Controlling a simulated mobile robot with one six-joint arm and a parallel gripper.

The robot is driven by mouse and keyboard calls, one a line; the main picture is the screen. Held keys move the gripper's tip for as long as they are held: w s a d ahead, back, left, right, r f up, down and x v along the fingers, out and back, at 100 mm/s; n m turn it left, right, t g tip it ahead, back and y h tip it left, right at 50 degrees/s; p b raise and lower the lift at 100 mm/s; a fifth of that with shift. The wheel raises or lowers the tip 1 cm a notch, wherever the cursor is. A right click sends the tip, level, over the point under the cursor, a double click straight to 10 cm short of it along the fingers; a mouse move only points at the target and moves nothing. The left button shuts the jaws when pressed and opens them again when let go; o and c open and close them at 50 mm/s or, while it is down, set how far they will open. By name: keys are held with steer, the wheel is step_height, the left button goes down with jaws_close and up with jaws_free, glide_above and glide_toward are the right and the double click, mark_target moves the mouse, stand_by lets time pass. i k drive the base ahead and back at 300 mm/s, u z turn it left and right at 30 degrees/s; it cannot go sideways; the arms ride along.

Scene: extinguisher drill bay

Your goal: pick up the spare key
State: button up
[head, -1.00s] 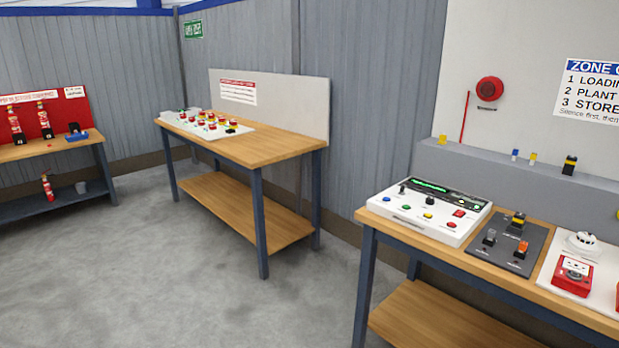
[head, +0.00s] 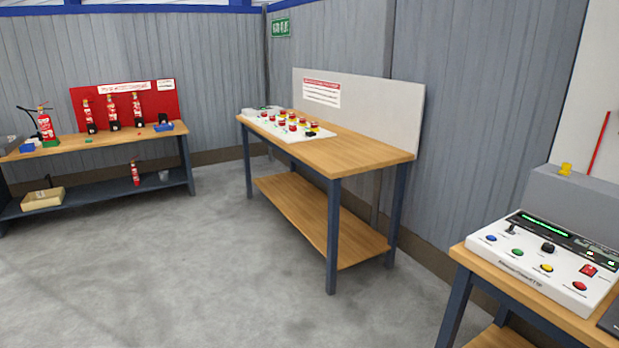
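I cannot make out a spare key in the head view. Small dark and coloured items lie on the white board (head: 268,121) on the middle bench, too small to identify. A control panel (head: 540,262) with coloured buttons, a black knob and a small lever at its upper left sits on the right bench. My gripper is not in view.
The middle bench (head: 375,154) stands against the wall with a lower shelf (head: 310,215). The left bench (head: 75,150) holds extinguishers (head: 112,112) before a red board (head: 165,100). The grey floor (head: 230,270) between the benches is clear.

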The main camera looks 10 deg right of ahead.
mark_target(566, 168)
steer(key=u, duration=0.2)
steer(key=i, duration=2.3)
steer(key=z, duration=0.7)
steer(key=i, duration=0.55)
steer(key=z, duration=0.95)
steer(key=i, duration=0.65)
steer(key=z, duration=0.35)
